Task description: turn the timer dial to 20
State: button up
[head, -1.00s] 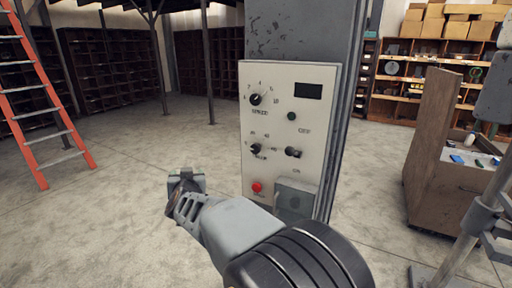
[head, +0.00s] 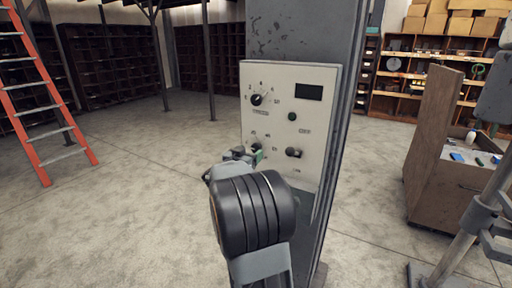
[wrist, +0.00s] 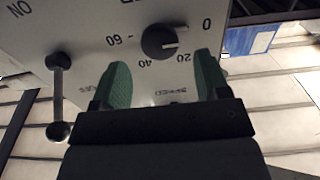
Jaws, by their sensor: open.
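The timer dial (wrist: 160,42) is a black round knob on the pale control panel (wrist: 95,30), upside down in the wrist view. Its printed marks are 0, 20, 40 and 60. Its pointer faces right, on the 0 side; the exact reading is unclear. My gripper (wrist: 163,80) is open and empty, with green pads spread at either side below the dial and apart from it. In the head view my gripper (head: 252,155) is at the panel's lower left, and the timer dial (head: 256,145) is partly hidden behind it.
A toggle lever (wrist: 57,95) sticks out left of the gripper in the wrist view. Above the timer in the head view are another dial (head: 257,98) and a dark display (head: 308,91). My arm hides the panel's lower part. Open floor (head: 130,190) lies to the left.

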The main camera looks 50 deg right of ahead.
aim_at(255, 148)
jog(key=shift+p+x, duration=0.3)
jog(key=shift+x, duration=2.2)
jog(key=shift+c, duration=0.4)
jog(key=c, duration=0.8)
